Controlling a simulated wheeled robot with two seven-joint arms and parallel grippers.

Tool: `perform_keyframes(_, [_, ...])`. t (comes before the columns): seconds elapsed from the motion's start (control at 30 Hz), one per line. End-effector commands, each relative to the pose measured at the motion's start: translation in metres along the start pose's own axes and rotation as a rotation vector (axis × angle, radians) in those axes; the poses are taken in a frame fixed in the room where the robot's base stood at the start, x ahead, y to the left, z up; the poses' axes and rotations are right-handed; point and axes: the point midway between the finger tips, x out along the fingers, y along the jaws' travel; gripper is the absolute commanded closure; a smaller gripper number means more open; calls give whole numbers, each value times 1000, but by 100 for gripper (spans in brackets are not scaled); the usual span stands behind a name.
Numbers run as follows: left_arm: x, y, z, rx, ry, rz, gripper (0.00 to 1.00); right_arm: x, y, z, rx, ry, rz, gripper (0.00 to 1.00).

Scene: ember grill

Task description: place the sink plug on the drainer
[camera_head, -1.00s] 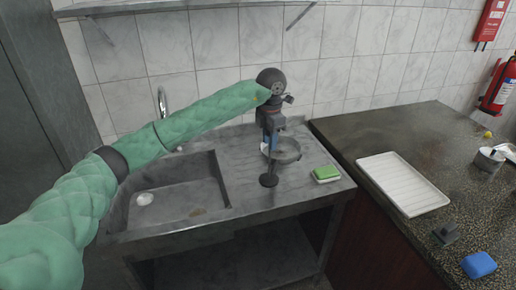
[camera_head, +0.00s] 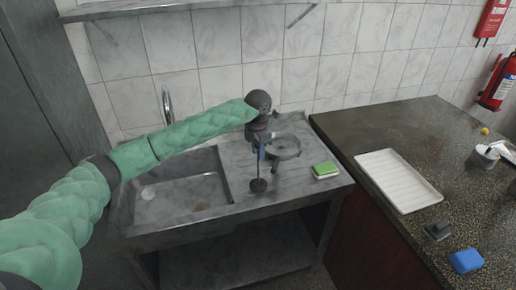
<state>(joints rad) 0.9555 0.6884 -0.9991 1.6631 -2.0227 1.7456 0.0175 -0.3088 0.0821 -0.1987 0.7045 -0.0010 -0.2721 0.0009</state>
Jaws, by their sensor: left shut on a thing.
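My left gripper (camera_head: 261,151) points down over the metal worktop, to the right of the basin. It is shut on a dark, round-based thing with a thin upright stem, which looks like the sink plug (camera_head: 258,185). The plug's base is low, near the basin's right edge; I cannot tell whether it touches the metal. A white ridged tray that looks like the drainer (camera_head: 398,180) lies on the dark counter at the right and is empty. My right gripper is out of view.
The sink basin (camera_head: 185,195) is left of the gripper. A grey round bowl-like thing (camera_head: 287,154) and a green and white sponge (camera_head: 325,171) are close on its right. A dark block (camera_head: 438,231), a blue block (camera_head: 467,261) and a metal pot (camera_head: 485,158) stand around the tray.

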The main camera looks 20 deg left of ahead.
Motion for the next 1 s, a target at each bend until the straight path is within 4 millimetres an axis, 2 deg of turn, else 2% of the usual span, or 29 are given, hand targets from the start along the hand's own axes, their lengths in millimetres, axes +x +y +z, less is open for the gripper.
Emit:
perform_keyframes(0.33, [2,0,0,0,-1,1,100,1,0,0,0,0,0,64])
perform_keyframes(0.6, [4,0,0,0,-1,1,100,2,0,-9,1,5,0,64])
perform_keyframes(0.63, [3,0,0,0,0,0,64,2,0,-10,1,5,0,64])
perform_keyframes(0.7, [3,0,0,0,0,0,51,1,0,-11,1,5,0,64])
perform_keyframes(0.73, [3,0,0,0,0,0,48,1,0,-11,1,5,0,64])
perform_keyframes(1.0, [3,0,0,0,0,0,48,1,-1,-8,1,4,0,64])
